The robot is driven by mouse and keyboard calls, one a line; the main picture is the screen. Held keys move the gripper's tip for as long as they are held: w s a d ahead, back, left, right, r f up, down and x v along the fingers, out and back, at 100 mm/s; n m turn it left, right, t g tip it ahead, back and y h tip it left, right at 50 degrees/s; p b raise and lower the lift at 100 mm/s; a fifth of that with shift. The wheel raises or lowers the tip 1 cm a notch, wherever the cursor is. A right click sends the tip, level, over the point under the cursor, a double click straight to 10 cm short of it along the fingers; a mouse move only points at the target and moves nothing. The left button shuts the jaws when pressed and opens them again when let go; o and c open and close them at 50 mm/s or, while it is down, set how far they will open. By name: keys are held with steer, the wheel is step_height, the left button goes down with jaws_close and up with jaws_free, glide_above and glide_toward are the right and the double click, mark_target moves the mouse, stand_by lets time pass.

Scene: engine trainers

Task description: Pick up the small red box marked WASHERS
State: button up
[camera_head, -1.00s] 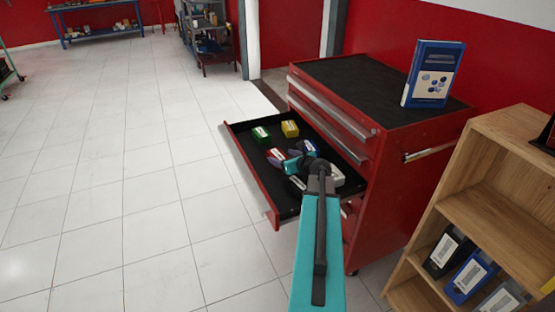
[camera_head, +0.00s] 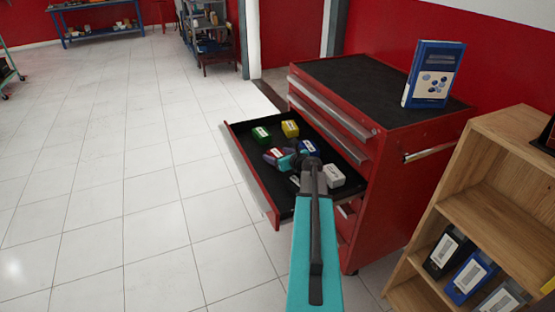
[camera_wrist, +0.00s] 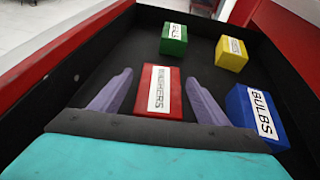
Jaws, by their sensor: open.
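The small red box marked WASHERS (camera_wrist: 160,92) lies in the open drawer, label up, in the middle of the wrist view. My gripper (camera_wrist: 158,90) is open, with one purple finger on each side of the box. Gaps show between the fingers and the box, and I cannot tell how far down the fingers reach. In the head view the red box (camera_head: 273,156) is partly hidden by my gripper (camera_head: 280,157).
The drawer (camera_head: 250,174) also holds a green box (camera_head: 261,134), a yellow box (camera_head: 290,129), a blue BULBS box (camera_wrist: 256,118) close to the right finger, and a white box (camera_head: 334,176). The drawer's walls surround them. A wooden shelf (camera_head: 490,215) stands at the right.

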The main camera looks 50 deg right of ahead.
mark_target(278, 154)
steer(key=c, duration=1.2)
steer(key=shift+r+p, duration=0.5)
steer(key=shift+r, duration=4.5)
